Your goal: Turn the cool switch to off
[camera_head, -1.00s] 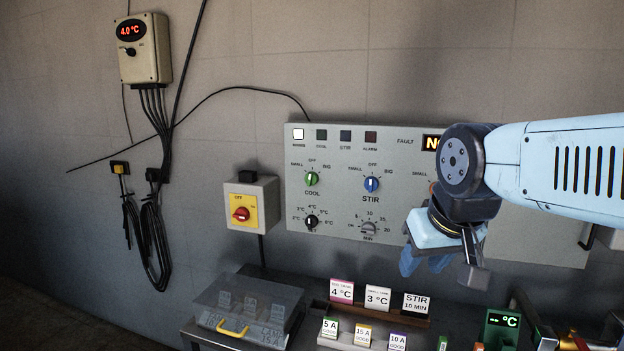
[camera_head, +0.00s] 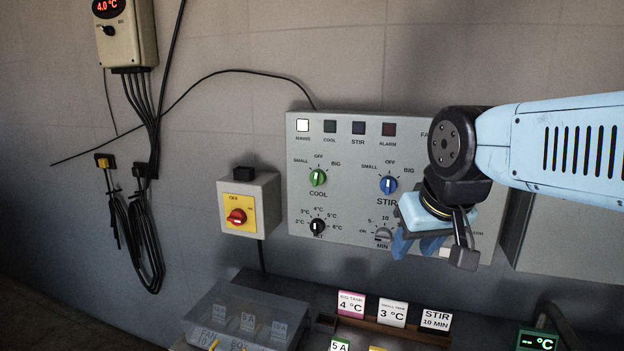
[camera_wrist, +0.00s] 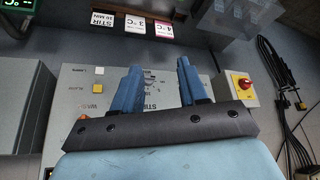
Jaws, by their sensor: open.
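The cool switch (camera_head: 317,177) is a green knob on the grey control panel (camera_head: 345,222), marked SMALL at left, OFF at top and BIG at right. The exact direction of its pointer is too small to tell. My gripper (camera_head: 403,243) is open and empty, with blue fingers, in front of the panel's lower right part. It is right of and below the cool switch, apart from it. In the wrist view my gripper's two fingers (camera_wrist: 157,85) stand spread before the panel; the cool switch cannot be made out there.
A blue stir knob (camera_head: 388,184) is right of the cool switch, with a set dial (camera_head: 317,226) below it. Label cards (camera_head: 392,312) and a clear-lidded case (camera_head: 235,312) stand below the panel.

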